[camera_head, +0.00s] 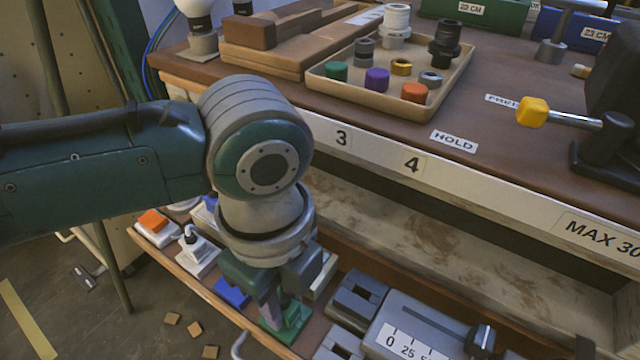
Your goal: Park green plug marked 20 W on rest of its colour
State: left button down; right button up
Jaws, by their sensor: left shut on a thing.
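My left gripper (272,306) comes down from the upper left to the lower shelf. It is shut on a green piece, taken to be the green plug, mostly hidden by the fingers. Green surfaces (292,324) show right at and below the fingertips. I cannot tell where the plug ends and the green rest begins, and no 20 W mark is readable. A blue rest (232,292) lies just left of the fingers. My right gripper is not in view.
On the lower shelf stand a white socket block with a plug (196,252), an orange-topped block (153,224) and a grey scale device (405,330). The bench edge (370,155) overhangs behind. Small tan pieces (195,328) lie on the floor.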

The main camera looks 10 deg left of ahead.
pick_arm(q)
jog(key=c, duration=0.6)
grip_release()
